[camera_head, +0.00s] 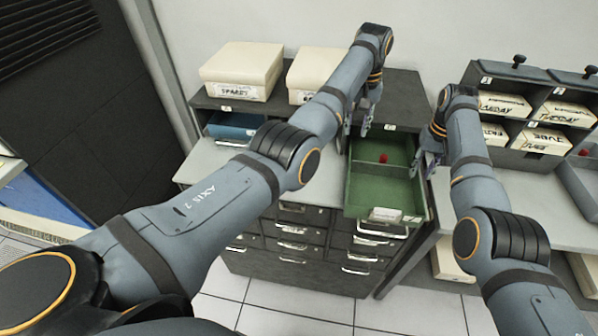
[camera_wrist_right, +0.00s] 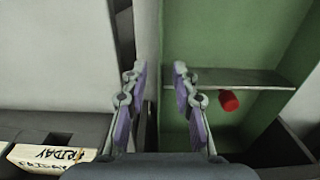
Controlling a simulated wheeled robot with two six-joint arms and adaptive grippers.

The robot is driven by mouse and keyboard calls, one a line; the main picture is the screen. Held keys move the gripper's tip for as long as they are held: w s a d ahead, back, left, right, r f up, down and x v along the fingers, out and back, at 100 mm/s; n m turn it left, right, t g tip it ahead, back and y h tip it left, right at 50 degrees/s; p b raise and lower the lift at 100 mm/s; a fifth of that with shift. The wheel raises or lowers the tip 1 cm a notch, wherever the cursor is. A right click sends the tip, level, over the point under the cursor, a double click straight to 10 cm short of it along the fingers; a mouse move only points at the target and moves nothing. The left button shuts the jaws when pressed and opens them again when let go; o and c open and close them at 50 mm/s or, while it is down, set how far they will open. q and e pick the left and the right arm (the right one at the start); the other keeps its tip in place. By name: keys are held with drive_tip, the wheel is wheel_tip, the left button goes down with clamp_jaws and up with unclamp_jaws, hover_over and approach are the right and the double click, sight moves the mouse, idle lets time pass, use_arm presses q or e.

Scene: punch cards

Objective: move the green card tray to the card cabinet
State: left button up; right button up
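The green card tray (camera_head: 376,192) lies at the right end of the grey card cabinet (camera_head: 300,232), its labelled front toward me and its far end near the dark upper section. Inside are a cross divider and a small red piece (camera_head: 384,158), also in the right wrist view (camera_wrist_right: 229,101). My left gripper (camera_head: 357,128) is open at the tray's left rim near the far end. My right gripper (camera_head: 428,163) is open at the right rim; in the wrist view its fingers (camera_wrist_right: 162,105) stand apart, one over the tray's inside, one outside. Contact is unclear.
Cream boxes (camera_head: 242,68) stand on the cabinet's dark top. A blue tray (camera_head: 233,125) sits in the left bay. To the right, a side table (camera_head: 515,190) carries a dark rack (camera_head: 548,143) of day-labelled boxes and a grey tray. The worktop left of the green tray is clear.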

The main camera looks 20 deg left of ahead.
wheel_tip(320, 180, up, 8)
drive_tip(key=shift+f, duration=0.1)
idle(0.5)
